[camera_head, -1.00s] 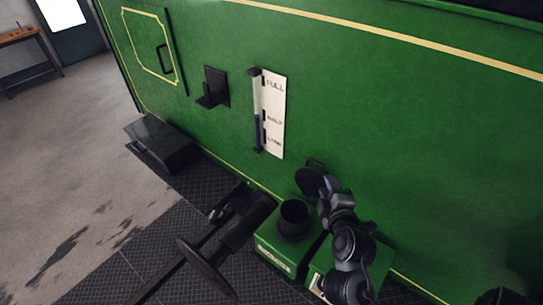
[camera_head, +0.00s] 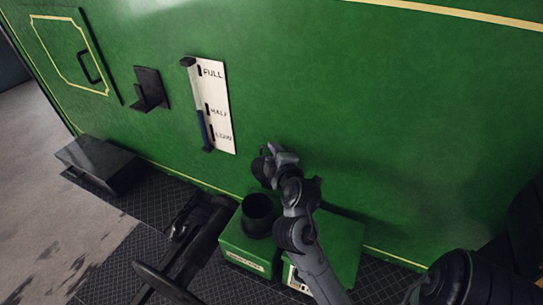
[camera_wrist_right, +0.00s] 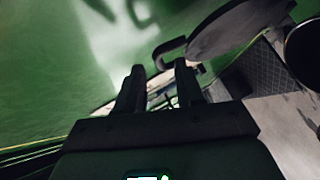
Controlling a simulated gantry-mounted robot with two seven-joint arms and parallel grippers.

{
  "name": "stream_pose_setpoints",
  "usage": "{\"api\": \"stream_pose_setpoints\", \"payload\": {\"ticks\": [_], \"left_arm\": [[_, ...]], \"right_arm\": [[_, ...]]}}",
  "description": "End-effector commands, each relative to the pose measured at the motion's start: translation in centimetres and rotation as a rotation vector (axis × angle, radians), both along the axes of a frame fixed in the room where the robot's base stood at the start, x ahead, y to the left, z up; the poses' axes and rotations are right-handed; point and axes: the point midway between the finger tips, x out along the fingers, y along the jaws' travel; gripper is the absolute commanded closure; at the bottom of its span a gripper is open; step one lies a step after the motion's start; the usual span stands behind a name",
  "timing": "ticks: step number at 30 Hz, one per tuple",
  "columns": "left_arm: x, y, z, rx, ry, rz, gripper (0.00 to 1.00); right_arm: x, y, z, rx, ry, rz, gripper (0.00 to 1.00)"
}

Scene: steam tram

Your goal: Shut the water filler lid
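The water filler (camera_head: 238,246) is a green box with a round black neck (camera_head: 258,211), its mouth open at the top. Its dark round lid (camera_head: 261,170) stands raised behind the neck, against the green wall, partly hidden by my right gripper (camera_head: 282,156). In the right wrist view the lid (camera_wrist_right: 228,27) is a tilted dark disc with a small bent handle (camera_wrist_right: 171,50) on its near edge. The right gripper's two fingers (camera_wrist_right: 159,82) are apart with nothing seen between them, just beside the handle. The neck (camera_wrist_right: 304,50) shows at the right edge.
A level gauge (camera_head: 213,106) and a black bracket (camera_head: 149,90) are on the green wall. A black step box (camera_head: 101,165) stands at left.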

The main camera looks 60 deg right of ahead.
Motion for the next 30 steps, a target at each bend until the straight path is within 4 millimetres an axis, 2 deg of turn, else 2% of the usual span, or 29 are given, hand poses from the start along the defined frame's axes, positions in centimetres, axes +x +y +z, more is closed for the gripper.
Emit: {"api": "stream_pose_setpoints", "payload": {"ticks": [6, 17, 24, 30], "left_arm": [[0.0, 0.0, -0.5, -0.001, -0.001, 0.001, 0.24], [0.0, 0.2, -0.5, 0.008, -0.001, -0.006, 0.24], [0.0, 0.3, -0.5, 0.012, -0.001, -0.009, 0.24], [0.0, 0.3, -0.5, 0.012, -0.001, -0.008, 0.24]], "right_arm": [[1.2, -1.0, -0.5, 0.0, 0.0, 0.0, 0.63], [1.4, -1.1, -0.5, 0.001, -0.001, 0.0, 0.63], [1.4, -1.1, -0.5, 0.001, -0.001, 0.0, 1.0], [1.4, -1.1, -0.5, 0.001, 0.0, 0.0, 1.0]]}}
